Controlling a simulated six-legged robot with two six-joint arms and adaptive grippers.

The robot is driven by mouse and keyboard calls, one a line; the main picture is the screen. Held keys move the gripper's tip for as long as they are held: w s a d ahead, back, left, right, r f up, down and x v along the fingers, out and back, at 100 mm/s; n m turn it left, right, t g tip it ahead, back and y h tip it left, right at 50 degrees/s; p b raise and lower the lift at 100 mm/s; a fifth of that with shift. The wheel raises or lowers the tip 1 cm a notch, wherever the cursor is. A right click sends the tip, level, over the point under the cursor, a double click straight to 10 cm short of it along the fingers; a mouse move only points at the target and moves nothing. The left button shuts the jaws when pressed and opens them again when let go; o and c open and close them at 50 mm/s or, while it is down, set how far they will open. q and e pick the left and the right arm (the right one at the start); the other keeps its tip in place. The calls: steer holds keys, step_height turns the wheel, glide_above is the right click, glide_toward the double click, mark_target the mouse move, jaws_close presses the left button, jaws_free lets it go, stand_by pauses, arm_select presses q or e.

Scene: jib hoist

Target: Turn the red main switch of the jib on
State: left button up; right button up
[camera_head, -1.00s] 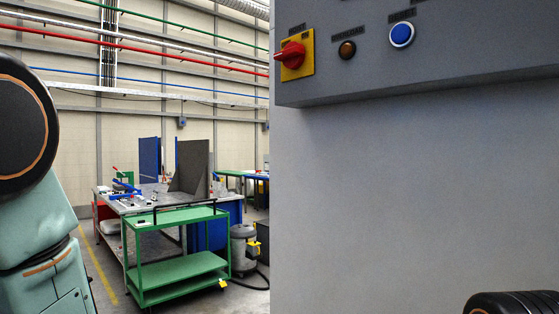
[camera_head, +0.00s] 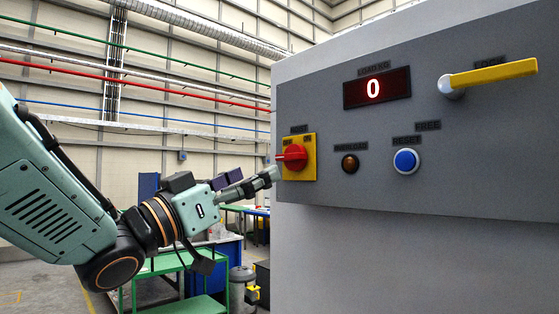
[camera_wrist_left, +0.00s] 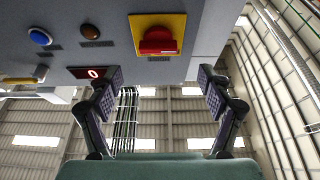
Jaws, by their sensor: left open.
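The red main switch (camera_head: 294,157) is a red rotary knob on a yellow square plate (camera_head: 309,170) at the left end of the grey control panel. Its knob handle points left, horizontally. In the left wrist view the red switch (camera_wrist_left: 158,41) sits upper middle, beyond and above the fingertips. My left gripper (camera_head: 268,178) is just left of the switch, its tips close to the knob; contact cannot be told. In the left wrist view my left gripper (camera_wrist_left: 160,78) is open with nothing between its two fingers. My right gripper is not in view.
The panel also carries a red display (camera_head: 377,88) reading 0, an amber lamp (camera_head: 350,163), a blue button (camera_head: 406,161) and a yellow lever (camera_head: 494,73). A green cart (camera_head: 205,303) and a grey canister (camera_head: 242,290) stand behind my left arm.

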mark_target(286, 158)
arm_select(q)
steer(key=p+x, duration=0.1)
steer(key=x, duration=0.2)
steer(key=p+x, duration=0.1)
steer(key=x, duration=0.3)
steer(key=shift+s+d+r+p, duration=0.15)
steer(key=shift+s+r+p, duration=0.05)
steer(key=shift+s+p, duration=0.15)
steer(key=shift+w, duration=0.45)
steer(key=shift+s, duration=0.35)
steer(key=c, duration=0.4)
steer(key=shift+w, duration=0.2)
steer(key=c, duration=0.5)
steer(key=shift+c, duration=1.3)
